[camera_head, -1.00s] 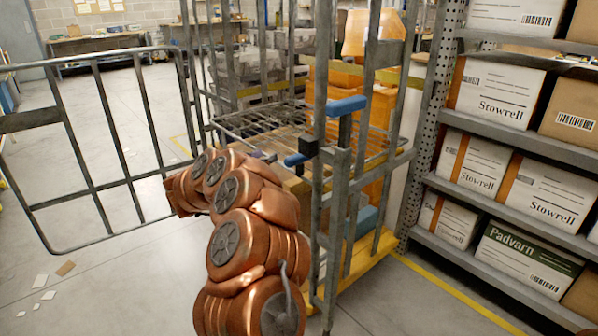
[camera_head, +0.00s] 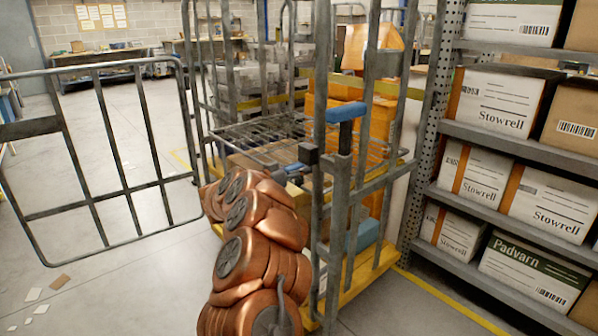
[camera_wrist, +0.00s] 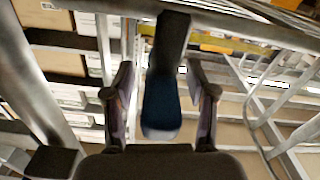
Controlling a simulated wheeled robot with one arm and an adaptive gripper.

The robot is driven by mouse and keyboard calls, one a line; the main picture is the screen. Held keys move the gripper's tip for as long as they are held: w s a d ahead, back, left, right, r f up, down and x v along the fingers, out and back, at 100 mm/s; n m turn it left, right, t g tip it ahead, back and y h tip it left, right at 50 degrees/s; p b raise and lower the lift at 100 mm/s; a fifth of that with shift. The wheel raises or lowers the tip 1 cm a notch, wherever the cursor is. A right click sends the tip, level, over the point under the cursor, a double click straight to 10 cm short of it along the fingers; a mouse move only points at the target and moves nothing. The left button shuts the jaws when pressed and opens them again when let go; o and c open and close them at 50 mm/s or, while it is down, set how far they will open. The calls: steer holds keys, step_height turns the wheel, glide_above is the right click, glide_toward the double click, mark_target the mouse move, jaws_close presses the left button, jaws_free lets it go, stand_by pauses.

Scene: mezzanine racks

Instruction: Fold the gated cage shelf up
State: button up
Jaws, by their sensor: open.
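The wire shelf (camera_head: 262,134) lies about level inside the grey roll cage (camera_head: 334,215). The cage gate (camera_head: 97,192) stands swung open to the left. A blue handle (camera_head: 346,112) sits on the cage's front post. My copper arm reaches into the cage opening, and its end is mostly hidden behind the post in the head view. In the wrist view my gripper (camera_wrist: 160,76) is open, one finger on each side of a dark bar with a blue grip (camera_wrist: 161,108). I cannot tell whether the fingers touch it.
A rack (camera_head: 485,146) with labelled boxes (camera_head: 497,103) stands close on the right. Orange goods (camera_head: 370,50) are in or behind the cage. Loose papers (camera_head: 33,294) lie on the floor at left. The floor behind the open gate looks clear.

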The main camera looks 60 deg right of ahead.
steer(key=shift+d, duration=0.1)
jaws_close()
stand_by(0.5)
